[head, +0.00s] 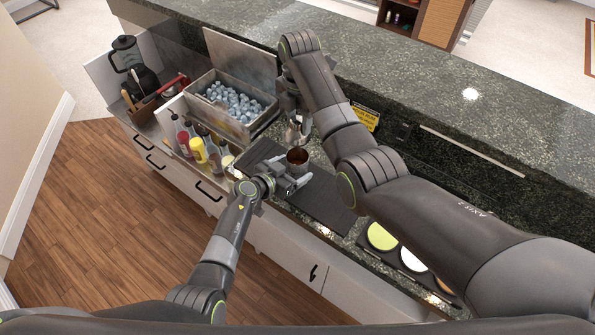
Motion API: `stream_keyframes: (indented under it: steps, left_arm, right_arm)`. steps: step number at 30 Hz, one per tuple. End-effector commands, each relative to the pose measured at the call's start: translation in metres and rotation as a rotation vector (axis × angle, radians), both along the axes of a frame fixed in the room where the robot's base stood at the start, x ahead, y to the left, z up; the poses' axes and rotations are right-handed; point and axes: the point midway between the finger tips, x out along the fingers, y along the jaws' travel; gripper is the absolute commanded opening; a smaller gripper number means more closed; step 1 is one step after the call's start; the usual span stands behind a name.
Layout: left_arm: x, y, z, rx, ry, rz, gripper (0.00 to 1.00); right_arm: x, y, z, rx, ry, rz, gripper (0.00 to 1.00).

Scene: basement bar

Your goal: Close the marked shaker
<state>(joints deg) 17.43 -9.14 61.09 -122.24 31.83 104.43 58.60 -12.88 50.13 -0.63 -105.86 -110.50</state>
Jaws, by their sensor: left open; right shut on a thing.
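An open metal shaker (298,167) stands upright on the dark bar mat (330,198). Its round mouth faces up and looks dark brown inside. I cannot make out a mark on it. My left gripper (293,181) is open at the shaker's near side, low down; I cannot tell whether its fingers touch it. My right gripper (293,116) comes down from above and is shut on a small metal piece, which looks like the shaker top (295,134). It is held just beyond and above the shaker's mouth, apart from it. The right arm hides part of the counter.
An ice bin (240,128) with its lid up stands behind on the left. Several bottles, one yellow (198,150), stand left of the mat. Coloured round rimmers (381,236) lie at the right. The raised granite counter (400,80) runs along the back.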

Motion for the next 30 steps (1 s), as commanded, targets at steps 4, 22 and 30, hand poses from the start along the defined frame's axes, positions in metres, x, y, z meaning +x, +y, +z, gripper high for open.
stream_keyframes:
  steps: [4, 22, 30]
  left_arm:
    - [0.010, -0.009, -0.005, -0.003, 0.000, -0.002, 0.80]
    - [0.019, -0.016, -0.011, 0.000, 0.000, -0.001, 0.80]
    - [0.019, -0.016, -0.010, 0.000, 0.000, 0.000, 0.49]
  right_arm:
    - [0.000, 0.000, 0.000, 0.000, 0.000, 0.000, 0.15]
    - [0.000, 0.000, 0.000, 0.000, 0.000, 0.000, 0.15]
    - [0.000, 0.000, 0.000, 0.000, 0.000, 0.000, 0.15]
